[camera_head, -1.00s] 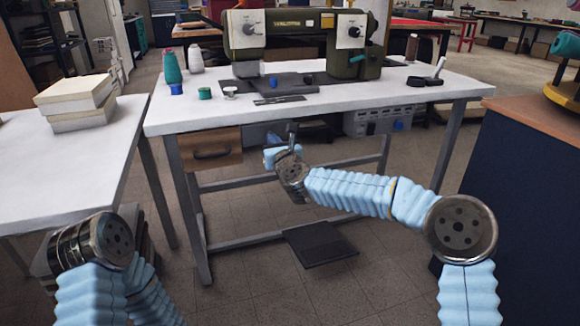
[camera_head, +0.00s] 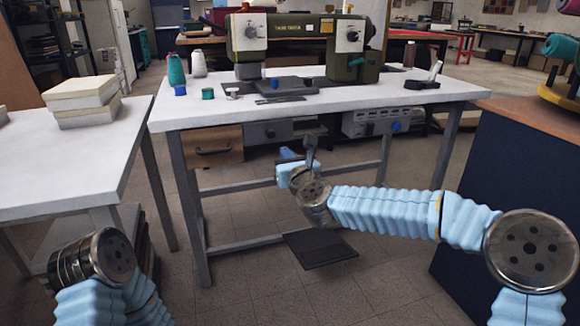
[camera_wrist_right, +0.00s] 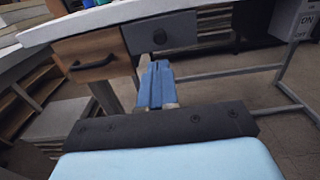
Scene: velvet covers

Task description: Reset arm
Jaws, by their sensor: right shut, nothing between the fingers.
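My right arm crosses the head view from the lower right, and its gripper (camera_head: 290,155) is in front of the sewing table, below the tabletop. In the right wrist view the blue fingers of this gripper (camera_wrist_right: 155,85) lie together, shut and empty, pointing toward the table's drawers. My left arm shows at the lower left of the head view, bent, with its gripper out of the picture.
The white sewing table (camera_head: 330,108) carries a dark green sewing machine (camera_head: 300,45) and thread spools. A wooden drawer (camera_head: 214,146) hangs under it. A white table (camera_head: 60,180) with stacked pale blocks (camera_head: 82,100) is left. A dark cabinet (camera_head: 500,180) stands right. A foot pedal (camera_head: 320,250) lies on the floor.

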